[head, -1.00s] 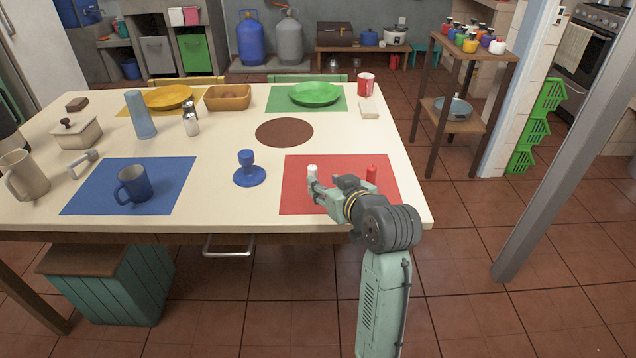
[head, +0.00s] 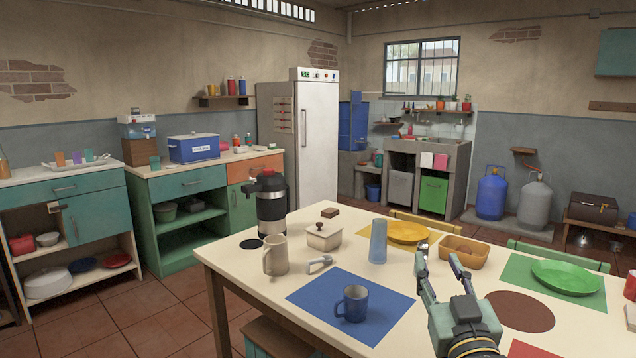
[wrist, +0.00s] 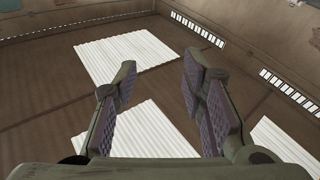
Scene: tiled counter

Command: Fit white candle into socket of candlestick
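My gripper (head: 438,252) is raised over the near right part of the table in the head view, fingers pointing up. In the wrist view its two fingers (wrist: 158,62) stand well apart with nothing between them. The white candle shows in neither current view. The blue candlestick is not visible either; my gripper and arm cover part of the table near the blue mat.
The cream table (head: 245,268) bears a blue mat (head: 310,293) with a blue mug (head: 352,304), a beige jug (head: 276,256), a blue tumbler (head: 377,242), a brown basket (head: 464,252) and a green plate (head: 566,277). The wrist view shows the ceiling with bright panels (wrist: 125,55).

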